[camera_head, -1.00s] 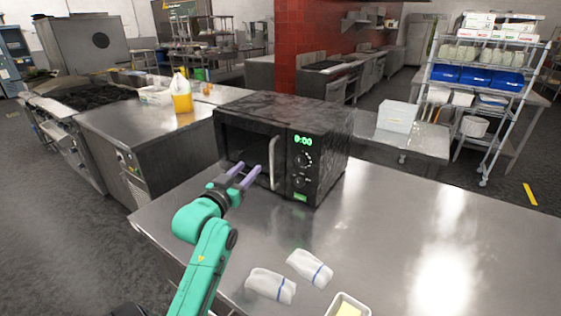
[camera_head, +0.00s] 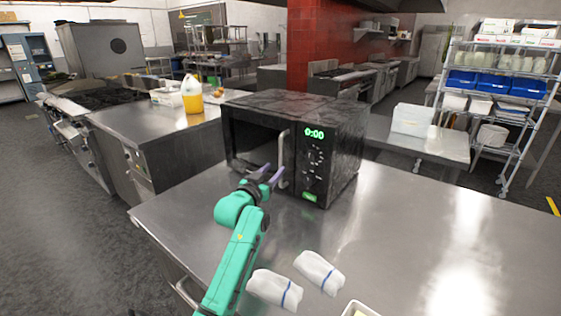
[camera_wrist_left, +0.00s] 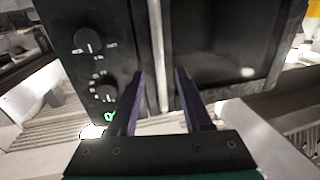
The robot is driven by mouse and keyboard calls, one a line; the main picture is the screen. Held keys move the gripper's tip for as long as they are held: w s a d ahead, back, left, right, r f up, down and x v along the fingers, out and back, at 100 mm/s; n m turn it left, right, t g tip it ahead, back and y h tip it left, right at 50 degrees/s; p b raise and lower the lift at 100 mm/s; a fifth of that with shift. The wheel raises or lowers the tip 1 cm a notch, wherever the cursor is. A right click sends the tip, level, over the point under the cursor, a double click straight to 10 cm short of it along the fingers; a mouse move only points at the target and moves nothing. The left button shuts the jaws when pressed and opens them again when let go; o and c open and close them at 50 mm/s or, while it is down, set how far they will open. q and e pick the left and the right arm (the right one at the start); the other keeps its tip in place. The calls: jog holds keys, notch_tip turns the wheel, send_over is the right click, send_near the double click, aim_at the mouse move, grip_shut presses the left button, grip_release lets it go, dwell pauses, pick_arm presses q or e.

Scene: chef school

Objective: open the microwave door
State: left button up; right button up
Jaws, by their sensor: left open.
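The black microwave (camera_head: 335,120) stands on the steel table, and its door (camera_head: 252,143) looks shut. The pale vertical door handle (camera_head: 282,158) is on the right side of the door, beside the control panel. My left gripper (camera_head: 270,172) is open at the lower part of the handle. In the left wrist view, the handle (camera_wrist_left: 156,45) runs between the two fingertips of the gripper (camera_wrist_left: 160,74), which are apart. I cannot tell whether either finger touches it. The right gripper is not in view.
Two white rolled cloths (camera_head: 319,272) with blue stripes and a small container (camera_head: 358,309) lie near the front of the steel table (camera_head: 420,245). A bottle of yellow liquid (camera_head: 192,97) stands on the counter behind. The table's right side is clear.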

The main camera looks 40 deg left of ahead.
aim_at(280, 164)
pick_arm(q)
jog(key=x, duration=0.5)
jog(key=shift+w+a+p, duration=0.1)
jog(key=shift+w+p, duration=0.2)
grip_shut()
jog(key=shift+f, duration=0.1)
dwell(0.9)
